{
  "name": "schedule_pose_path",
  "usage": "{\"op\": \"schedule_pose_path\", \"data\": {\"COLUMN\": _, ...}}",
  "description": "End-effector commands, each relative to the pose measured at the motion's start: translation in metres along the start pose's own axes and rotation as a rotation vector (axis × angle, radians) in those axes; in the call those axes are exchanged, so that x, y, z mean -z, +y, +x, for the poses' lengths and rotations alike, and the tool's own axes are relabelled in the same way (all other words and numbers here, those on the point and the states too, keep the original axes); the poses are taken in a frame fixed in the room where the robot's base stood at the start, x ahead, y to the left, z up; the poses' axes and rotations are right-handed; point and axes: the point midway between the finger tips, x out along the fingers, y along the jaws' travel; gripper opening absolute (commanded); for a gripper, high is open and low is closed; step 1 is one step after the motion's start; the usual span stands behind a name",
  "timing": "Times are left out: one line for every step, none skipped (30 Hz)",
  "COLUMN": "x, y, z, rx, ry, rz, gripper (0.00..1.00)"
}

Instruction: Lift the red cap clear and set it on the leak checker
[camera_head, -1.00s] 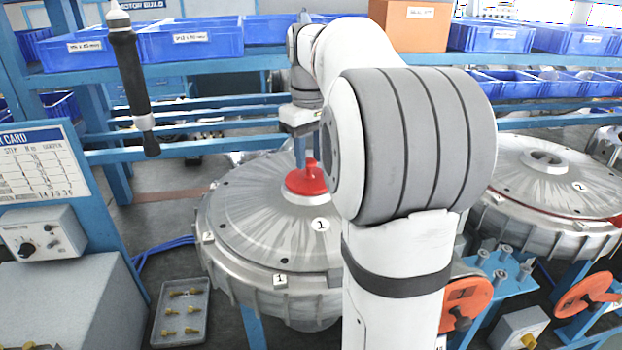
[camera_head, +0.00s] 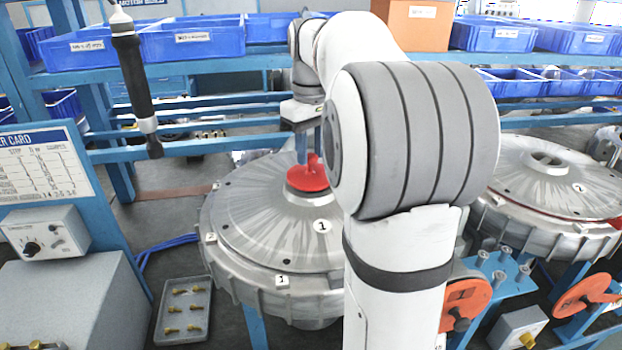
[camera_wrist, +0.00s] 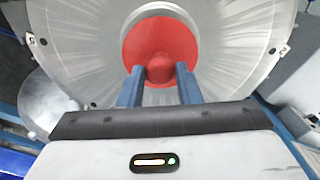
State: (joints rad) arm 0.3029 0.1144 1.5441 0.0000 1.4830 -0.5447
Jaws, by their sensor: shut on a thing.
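The red cap (camera_head: 309,179) is a round disc with a knob, over the centre hub of the left silver blower housing (camera_head: 265,235) marked 1. My gripper (camera_head: 303,158) comes down on it from above and behind. In the wrist view, the fingers of my gripper (camera_wrist: 160,78) are on both sides of the knob of the red cap (camera_wrist: 158,45), shut on it. The cap appears just above the hub, but the gap is hard to judge. A small box with a dial (camera_head: 47,231) stands at the left; no readable label shows whether it is the leak checker.
A second blower housing (camera_head: 550,175) stands at the right. A hanging black tool (camera_head: 133,80) is at the left. A tray (camera_head: 184,335) with several brass fittings lies at lower left, beside a grey block (camera_head: 75,295). A shelf of blue bins (camera_head: 195,40) runs behind.

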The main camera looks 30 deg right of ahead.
Motion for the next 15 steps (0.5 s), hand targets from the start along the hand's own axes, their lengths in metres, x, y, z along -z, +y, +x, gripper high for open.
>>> {"op": "schedule_pose_path", "data": {"x": 0.000, "y": 0.000, "z": -0.004, "rx": 0.000, "ry": 0.001, "rz": 0.000, "gripper": 0.00}}
{"op": "schedule_pose_path", "data": {"x": 0.000, "y": 0.000, "z": -0.005, "rx": 0.000, "ry": 0.001, "rz": 0.000, "gripper": 0.00}}
{"op": "schedule_pose_path", "data": {"x": 0.000, "y": 0.000, "z": -0.007, "rx": 0.000, "ry": 0.001, "rz": 0.000, "gripper": 0.00}}
{"op": "schedule_pose_path", "data": {"x": 0.000, "y": 0.000, "z": -0.009, "rx": 0.000, "ry": 0.001, "rz": 0.000, "gripper": 0.00}}
{"op": "schedule_pose_path", "data": {"x": 0.000, "y": 0.000, "z": -0.011, "rx": 0.000, "ry": 0.001, "rz": 0.000, "gripper": 0.00}}
{"op": "schedule_pose_path", "data": {"x": 0.000, "y": 0.000, "z": -0.013, "rx": 0.000, "ry": 0.001, "rz": 0.000, "gripper": 0.00}}
{"op": "schedule_pose_path", "data": {"x": 0.000, "y": 0.000, "z": -0.014, "rx": 0.000, "ry": 0.000, "rz": 0.000, "gripper": 0.00}}
{"op": "schedule_pose_path", "data": {"x": 0.000, "y": 0.000, "z": -0.016, "rx": 0.000, "ry": 0.000, "rz": 0.000, "gripper": 0.00}}
{"op": "schedule_pose_path", "data": {"x": 0.000, "y": 0.000, "z": -0.018, "rx": 0.000, "ry": 0.000, "rz": 0.000, "gripper": 0.00}}
{"op": "schedule_pose_path", "data": {"x": 0.000, "y": 0.000, "z": -0.019, "rx": 0.000, "ry": 0.000, "rz": 0.000, "gripper": 0.00}}
{"op": "schedule_pose_path", "data": {"x": 0.000, "y": 0.000, "z": -0.021, "rx": 0.000, "ry": 0.000, "rz": 0.000, "gripper": 0.00}}
{"op": "schedule_pose_path", "data": {"x": 0.000, "y": 0.000, "z": -0.023, "rx": 0.000, "ry": 0.000, "rz": 0.000, "gripper": 0.00}}
{"op": "schedule_pose_path", "data": {"x": 0.000, "y": 0.000, "z": -0.024, "rx": 0.000, "ry": 0.000, "rz": 0.000, "gripper": 0.00}}
{"op": "schedule_pose_path", "data": {"x": 0.000, "y": 0.000, "z": -0.026, "rx": 0.000, "ry": 0.000, "rz": 0.000, "gripper": 0.00}}
{"op": "schedule_pose_path", "data": {"x": 0.000, "y": 0.000, "z": -0.028, "rx": 0.000, "ry": 0.000, "rz": 0.000, "gripper": 0.00}}
